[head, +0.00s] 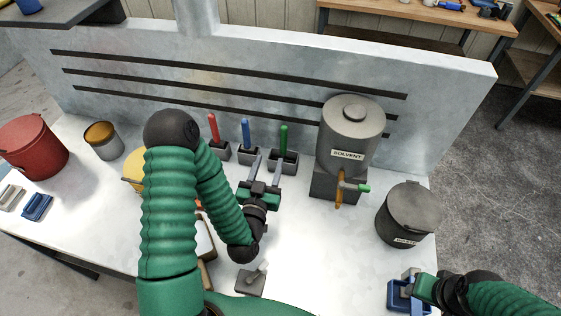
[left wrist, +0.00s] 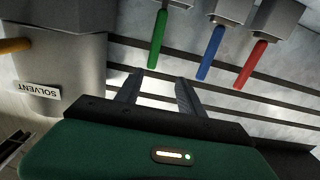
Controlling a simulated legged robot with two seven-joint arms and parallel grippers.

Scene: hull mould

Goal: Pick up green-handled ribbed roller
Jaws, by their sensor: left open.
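The green-handled roller (head: 283,138) stands upright in a dark holder (head: 283,160) at the back of the table, left of the solvent tank. Its ribbed part is hidden in the holder. In the left wrist view, which appears upside down, its green handle (left wrist: 158,38) shows just beyond the fingertips. My left gripper (head: 265,168) is open and empty, just in front of that holder and apart from the handle; its fingers also show in the left wrist view (left wrist: 160,80). My right gripper (head: 414,287) is at the lower right by a blue tray; its fingers are unclear.
Blue (head: 246,133) and red (head: 213,127) handled tools stand in holders to the left. The solvent tank (head: 350,135) with its tap and a waste bin (head: 406,215) stand to the right. A grey wall (head: 250,90) rises behind. The blue tray (head: 397,300) is at front right.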

